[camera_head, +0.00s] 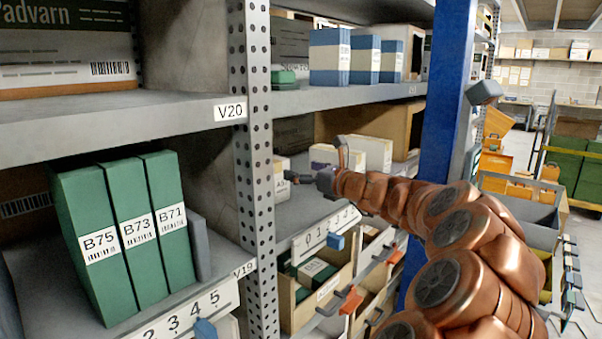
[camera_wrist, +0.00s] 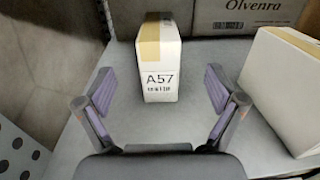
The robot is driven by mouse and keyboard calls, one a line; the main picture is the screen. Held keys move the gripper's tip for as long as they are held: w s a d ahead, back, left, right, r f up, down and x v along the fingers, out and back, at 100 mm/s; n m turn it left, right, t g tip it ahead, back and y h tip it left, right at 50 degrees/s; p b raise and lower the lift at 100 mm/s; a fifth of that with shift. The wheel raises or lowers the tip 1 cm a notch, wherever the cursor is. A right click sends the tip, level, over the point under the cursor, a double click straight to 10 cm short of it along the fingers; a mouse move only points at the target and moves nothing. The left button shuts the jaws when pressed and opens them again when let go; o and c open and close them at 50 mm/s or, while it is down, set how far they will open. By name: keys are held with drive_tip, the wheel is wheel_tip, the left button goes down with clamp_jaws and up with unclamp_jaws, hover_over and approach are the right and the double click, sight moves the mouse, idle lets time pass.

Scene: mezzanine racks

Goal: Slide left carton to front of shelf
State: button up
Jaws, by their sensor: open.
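The left carton (camera_wrist: 160,82) is white with a tan tape strip and the label A57. In the wrist view it stands upright on the grey shelf, ahead of my gripper (camera_wrist: 160,97). The two fingers are spread wide, one to each side of the carton's line, with bare shelf between them and it. In the head view a small white carton (camera_head: 281,183), probably the same one, stands just behind the perforated post. There my gripper (camera_head: 316,164) reaches into the shelf from the right, open and empty. The carton's rear is hidden.
A larger white carton (camera_wrist: 285,88) stands close on the right, and a brown carton marked Olvenra (camera_wrist: 245,14) is behind. The perforated post (camera_head: 255,170) bounds the left. A blue upright (camera_head: 437,130) stands beside my arm. Drawers (camera_head: 315,295) lie below.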

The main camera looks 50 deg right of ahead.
sight(274, 159)
drive_tip(key=w, duration=0.3)
drive_tip(key=w+p, duration=0.1)
drive_tip(key=w, duration=0.3)
drive_tip(key=w+p, duration=0.1)
drive_tip(key=w, duration=0.3)
drive_tip(key=shift+d, duration=0.35)
drive_tip(key=shift+s, duration=0.1)
